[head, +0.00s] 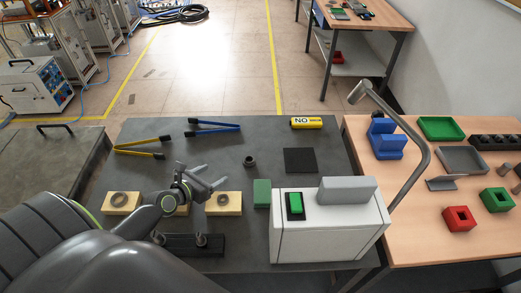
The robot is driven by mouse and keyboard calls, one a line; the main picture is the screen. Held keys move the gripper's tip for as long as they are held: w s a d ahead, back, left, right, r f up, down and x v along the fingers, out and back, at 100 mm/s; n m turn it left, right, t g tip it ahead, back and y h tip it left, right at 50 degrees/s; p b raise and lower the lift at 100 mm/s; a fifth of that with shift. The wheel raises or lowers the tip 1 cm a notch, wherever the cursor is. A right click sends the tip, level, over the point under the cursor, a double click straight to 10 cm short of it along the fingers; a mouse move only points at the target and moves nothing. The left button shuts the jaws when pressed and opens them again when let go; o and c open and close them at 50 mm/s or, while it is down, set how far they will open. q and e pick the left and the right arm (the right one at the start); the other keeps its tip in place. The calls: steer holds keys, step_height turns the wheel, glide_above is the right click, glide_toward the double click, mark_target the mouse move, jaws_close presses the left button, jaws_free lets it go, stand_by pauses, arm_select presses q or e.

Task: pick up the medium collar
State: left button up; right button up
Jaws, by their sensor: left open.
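My left gripper (210,176) is open and empty, reaching in above the dark table. Behind and below it is a row of tan blocks. The left block (109,209) carries a dark ring-shaped collar (119,198). The right block (236,210) carries another ring-shaped collar (223,198), close to my gripper and on its near side. The middle block (182,211) is mostly covered by my wrist, so I cannot see whether a collar lies on it. I cannot tell by size which collar is the medium one. My right gripper is out of view.
A small dark cylindrical part (250,161) and a black square pad (299,161) lie beyond. Yellow tongs (143,147) and blue tongs (213,127) lie at the back. A white heater box (331,232) and a green block (262,193) stand to the right. A black rack (186,245) lies near.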

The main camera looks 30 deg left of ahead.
mark_target(252, 158)
arm_select(q)
steer(key=shift+w+d+f+m, duration=0.25)
steer(key=shift+w+d+m, duration=0.05)
steer(key=shift+w+d, duration=0.35)
steer(key=w, duration=0.1)
steer(key=w+d+b, duration=0.1)
steer(key=w+f, duration=0.1)
steer(key=shift+w+d+f, duration=0.1)
steer(key=shift+w+d, duration=0.2)
steer(key=shift+w, duration=0.1)
steer(key=b+x, duration=0.1)
steer(key=x, duration=0.3)
steer(key=shift+s+a+f, duration=0.1)
steer(key=shift+a, duration=0.1)
steer(key=shift+b+x, duration=0.35)
steer(key=shift+x, duration=0.75)
steer(key=shift+w+f, duration=0.1)
steer(key=shift+w, duration=0.2)
steer(key=b+x, duration=0.1)
steer(key=x, duration=0.1)
steer(key=b+x, duration=0.1)
steer(key=x, duration=0.2)
steer(key=shift+s+f, duration=0.15)
steer(key=shift+f, duration=0.15)
steer(key=shift+r, duration=0.1)
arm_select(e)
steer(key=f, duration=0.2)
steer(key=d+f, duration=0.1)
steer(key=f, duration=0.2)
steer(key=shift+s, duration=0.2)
